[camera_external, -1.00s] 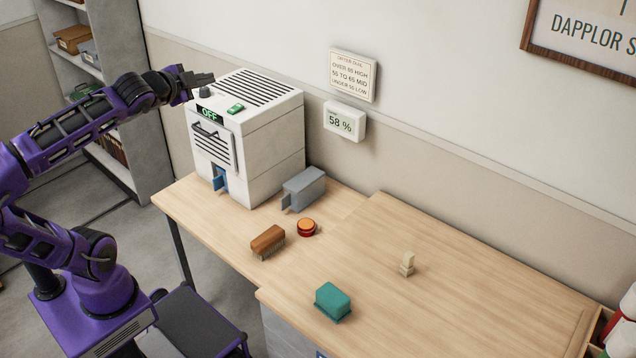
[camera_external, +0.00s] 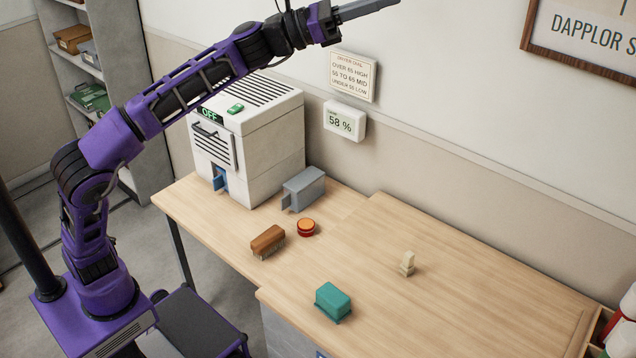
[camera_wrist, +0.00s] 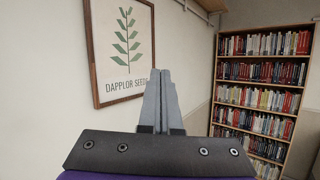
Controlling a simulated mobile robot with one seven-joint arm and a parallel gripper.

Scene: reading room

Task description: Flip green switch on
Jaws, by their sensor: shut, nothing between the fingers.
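The green switch (camera_external: 235,109) sits on the top front edge of a white box-shaped machine (camera_external: 275,140) at the back left of the table. A small display reading OFF (camera_external: 209,115) is beside it on the machine's front edge. My gripper (camera_external: 398,2) is raised high, above and to the right of the machine, well apart from the switch. In the wrist view my gripper (camera_wrist: 161,72) is shut and empty, facing a wall and a bookshelf. The switch is not in the wrist view. My arm hides part of the machine's top.
On the table (camera_external: 450,290) are a grey box (camera_external: 303,189), a wooden brush (camera_external: 268,241), an orange-red round object (camera_external: 306,227), a teal block (camera_external: 332,300) and a small beige object (camera_external: 407,263). A sign (camera_external: 353,77) and a 58 % display (camera_external: 344,121) hang on the wall.

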